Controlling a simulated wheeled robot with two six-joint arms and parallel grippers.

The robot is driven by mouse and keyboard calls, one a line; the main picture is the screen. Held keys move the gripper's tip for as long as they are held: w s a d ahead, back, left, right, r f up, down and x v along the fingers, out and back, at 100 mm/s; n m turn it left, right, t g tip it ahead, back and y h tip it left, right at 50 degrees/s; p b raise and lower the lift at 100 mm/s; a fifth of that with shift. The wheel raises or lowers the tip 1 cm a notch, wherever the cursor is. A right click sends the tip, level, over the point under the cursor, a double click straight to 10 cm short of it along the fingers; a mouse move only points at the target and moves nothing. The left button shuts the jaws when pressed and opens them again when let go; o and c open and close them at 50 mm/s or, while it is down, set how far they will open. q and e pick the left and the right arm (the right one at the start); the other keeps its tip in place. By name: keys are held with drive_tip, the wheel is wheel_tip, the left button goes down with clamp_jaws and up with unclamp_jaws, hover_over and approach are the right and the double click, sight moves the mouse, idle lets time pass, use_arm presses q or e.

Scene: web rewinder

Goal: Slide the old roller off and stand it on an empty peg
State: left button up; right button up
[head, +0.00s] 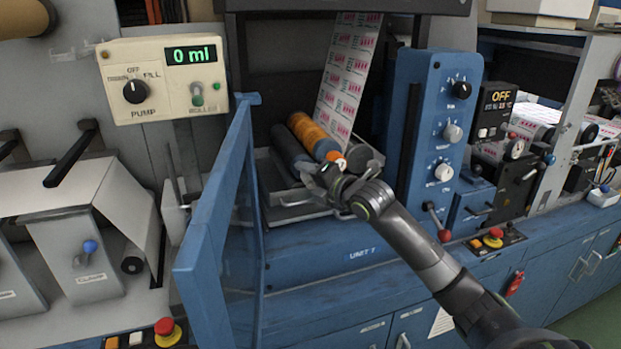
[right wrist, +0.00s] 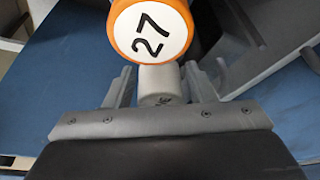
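The orange roller (head: 313,133) lies in the blue press unit, between a dark blue-grey roller (head: 290,150) and a dark roller on its right. Its near end (right wrist: 150,30) is a white disc marked 27 with an orange rim, and a pale grey shaft stub (right wrist: 160,82) sticks out towards me. My right gripper (head: 338,172) is at this near end. The roller's far end is hidden inside the unit. I cannot make out an empty peg. My left gripper is out of view.
A blue guard door (head: 215,210) stands open left of the rollers. A blue control panel (head: 432,140) stands close on the right, with a red-knobbed lever (head: 440,228) below it. A printed web (head: 350,70) hangs behind the rollers. The pump box reads 0 ml (head: 190,55).

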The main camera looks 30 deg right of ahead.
drive_tip(key=c, duration=0.7)
drive_tip(key=shift+r, duration=0.1)
drive_tip(key=shift+c, duration=0.5)
drive_tip(key=shift+s+a+p, duration=0.25)
drive_tip(key=shift+s+p, duration=0.25)
drive_tip(key=shift+s, duration=0.6)
drive_tip(key=shift+s+a+p, duration=0.3)
drive_tip(key=shift+s+p, duration=0.2)
drive_tip(key=shift+s, duration=0.65)
drive_tip(key=shift+s+a+p, duration=0.25)
drive_tip(key=shift+s+p, duration=0.25)
drive_tip(key=shift+s, duration=0.6)
drive_tip(key=s+a+p, duration=0.2)
drive_tip(key=s+p, duration=0.1)
drive_tip(key=s, duration=0.5)
drive_tip(key=o, duration=1.1)
drive_tip(key=shift+w, duration=0.1)
drive_tip(key=shift+o, duration=0.5)
drive_tip(key=shift+d+f, duration=0.1)
drive_tip(key=shift+f, duration=0.1)
